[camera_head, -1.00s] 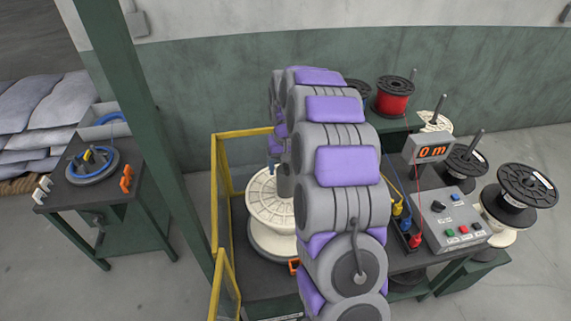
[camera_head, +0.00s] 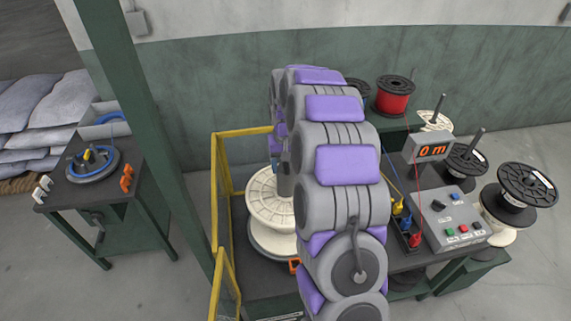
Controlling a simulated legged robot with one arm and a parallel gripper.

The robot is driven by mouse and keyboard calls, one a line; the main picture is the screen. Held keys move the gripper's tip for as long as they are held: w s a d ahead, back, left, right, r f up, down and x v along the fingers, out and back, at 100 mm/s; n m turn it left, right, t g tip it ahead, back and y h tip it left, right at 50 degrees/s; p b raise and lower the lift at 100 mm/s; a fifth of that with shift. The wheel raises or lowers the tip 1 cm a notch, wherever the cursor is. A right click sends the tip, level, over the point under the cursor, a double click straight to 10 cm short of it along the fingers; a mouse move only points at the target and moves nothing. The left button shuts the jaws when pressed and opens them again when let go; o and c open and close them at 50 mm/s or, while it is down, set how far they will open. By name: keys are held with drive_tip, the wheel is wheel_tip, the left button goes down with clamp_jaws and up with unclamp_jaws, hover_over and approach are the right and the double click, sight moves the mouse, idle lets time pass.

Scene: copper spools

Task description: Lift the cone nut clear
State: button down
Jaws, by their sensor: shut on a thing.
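A large cream-white spool (camera_head: 262,205) lies flat on the dark stand behind the yellow frame, left of my arm. My gripper (camera_head: 276,170) shows only in part beside my arm, just above the middle of the spool. It is shut on the cone nut, which is mostly hidden by the gripper and arm. Whether the nut touches the spool cannot be seen.
A yellow guard frame (camera_head: 217,185) stands left of the spool, with a green post (camera_head: 150,130) beyond it. A control box (camera_head: 452,222) and a 0 m display (camera_head: 432,148) are right of my arm. A red spool (camera_head: 393,96) stands behind.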

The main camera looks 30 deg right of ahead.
idle(0.5)
drive_tip(key=shift+w+r+p, duration=0.1)
drive_tip(key=shift+r+p, duration=0.9)
drive_tip(key=shift+r, duration=1.7)
drive_tip(key=shift+f, duration=0.1)
